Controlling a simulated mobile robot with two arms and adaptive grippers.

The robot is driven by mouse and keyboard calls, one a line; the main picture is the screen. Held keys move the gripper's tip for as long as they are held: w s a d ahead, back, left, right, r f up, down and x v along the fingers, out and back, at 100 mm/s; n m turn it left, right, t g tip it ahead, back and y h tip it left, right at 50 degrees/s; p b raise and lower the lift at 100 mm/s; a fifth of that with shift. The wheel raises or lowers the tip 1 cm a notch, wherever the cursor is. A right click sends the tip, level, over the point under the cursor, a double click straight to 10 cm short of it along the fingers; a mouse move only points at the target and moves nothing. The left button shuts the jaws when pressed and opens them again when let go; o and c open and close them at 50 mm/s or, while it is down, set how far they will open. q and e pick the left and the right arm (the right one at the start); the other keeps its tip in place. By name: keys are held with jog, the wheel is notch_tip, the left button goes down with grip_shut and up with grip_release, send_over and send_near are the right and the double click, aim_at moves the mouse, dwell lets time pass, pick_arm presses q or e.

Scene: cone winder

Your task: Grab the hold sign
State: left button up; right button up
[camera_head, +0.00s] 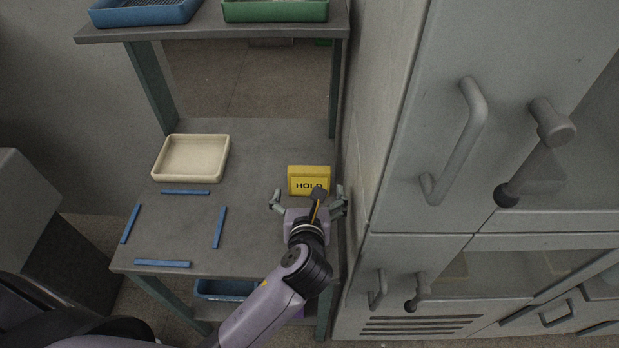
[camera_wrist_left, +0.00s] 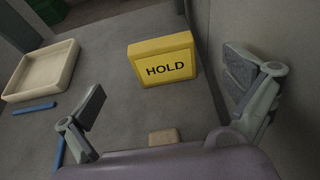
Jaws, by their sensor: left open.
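The hold sign (camera_head: 309,175) is a yellow block with black "HOLD" lettering, at the right side of the grey table shelf, close to the cabinet side. In the left wrist view the hold sign (camera_wrist_left: 163,56) stands upright with its lettered face toward me. My left gripper (camera_head: 309,196) is open just in front of the sign, with its fingers spread wider than the sign. In the left wrist view the left gripper (camera_wrist_left: 167,84) shows empty, the sign beyond and between its fingers. Part of the sign's front is hidden by the gripper in the head view. My right gripper is not in view.
The grey shelf (camera_head: 185,231) holds a cream tray (camera_head: 193,158) and several blue strips. A grey cabinet (camera_head: 405,180) with protruding handles stands close on the right. An upper shelf (camera_head: 205,29) with blue and green trays overhangs the back. The shelf middle is clear.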

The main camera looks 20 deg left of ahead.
aim_at(309, 171)
pick_arm(q)
jog(key=x, duration=0.6)
jog(key=shift+w+f, duration=0.1)
jog(key=shift+w, duration=0.1)
jog(key=shift+w+a+f, duration=0.1)
jog(key=shift+w+a, duration=0.05)
jog(key=shift+w, duration=0.25)
jog(key=x, duration=0.5)
jog(key=shift+s, duration=0.1)
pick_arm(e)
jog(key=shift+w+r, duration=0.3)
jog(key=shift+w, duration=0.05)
pick_arm(q)
jog(key=shift+c, duration=0.4)
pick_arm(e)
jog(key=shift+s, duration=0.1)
pick_arm(q)
jog(key=shift+c, duration=0.7)
jog(key=c, duration=0.7)
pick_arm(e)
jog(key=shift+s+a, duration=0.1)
